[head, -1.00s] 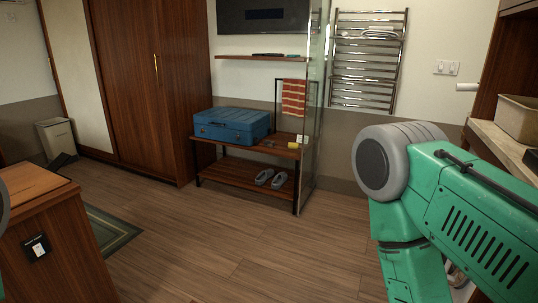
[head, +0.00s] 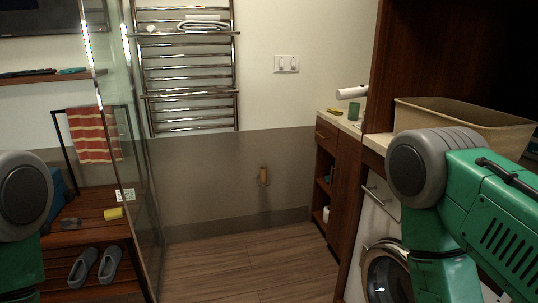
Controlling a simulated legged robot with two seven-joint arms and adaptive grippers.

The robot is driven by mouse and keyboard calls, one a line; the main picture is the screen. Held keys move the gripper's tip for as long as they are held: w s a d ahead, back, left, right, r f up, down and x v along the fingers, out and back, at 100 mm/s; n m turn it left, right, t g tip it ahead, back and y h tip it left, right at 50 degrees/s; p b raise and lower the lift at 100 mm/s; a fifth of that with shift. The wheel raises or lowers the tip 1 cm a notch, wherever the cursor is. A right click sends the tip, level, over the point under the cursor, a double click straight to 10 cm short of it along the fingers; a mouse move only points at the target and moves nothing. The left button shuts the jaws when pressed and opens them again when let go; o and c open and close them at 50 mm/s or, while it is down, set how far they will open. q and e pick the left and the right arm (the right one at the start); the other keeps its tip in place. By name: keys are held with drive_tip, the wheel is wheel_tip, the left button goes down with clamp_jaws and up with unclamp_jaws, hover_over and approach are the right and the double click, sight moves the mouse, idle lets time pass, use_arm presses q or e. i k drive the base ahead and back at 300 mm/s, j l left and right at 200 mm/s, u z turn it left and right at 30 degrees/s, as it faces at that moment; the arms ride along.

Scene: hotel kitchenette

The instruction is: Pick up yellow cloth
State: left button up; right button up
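Two small yellow things show in the head view, and I cannot tell which one is a cloth. One yellow item (head: 113,213) lies on the wooden bench (head: 90,203) at left, looking like a small block. Another flat yellow item (head: 335,112) lies on the far counter (head: 350,124), left of a green cup (head: 354,111). Upper links of both my arms show at the left and right edges, but neither gripper is in view. Neither yellow item has a gripper near it.
A glass partition (head: 130,120) stands beside the bench, where grey slippers (head: 96,266) rest below. A beige bin (head: 465,118) sits on the right counter above a washing machine (head: 388,275). The wooden floor (head: 245,270) ahead is clear.

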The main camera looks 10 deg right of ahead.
sight(335, 111)
drive_tip(key=i+j+z, duration=0.75)
drive_tip(key=i+j, duration=0.2)
drive_tip(key=i+j+z, duration=0.3)
drive_tip(key=j, duration=0.2)
drive_tip(key=i+j+z, duration=0.25)
drive_tip(key=j, duration=0.2)
drive_tip(key=k, duration=0.1)
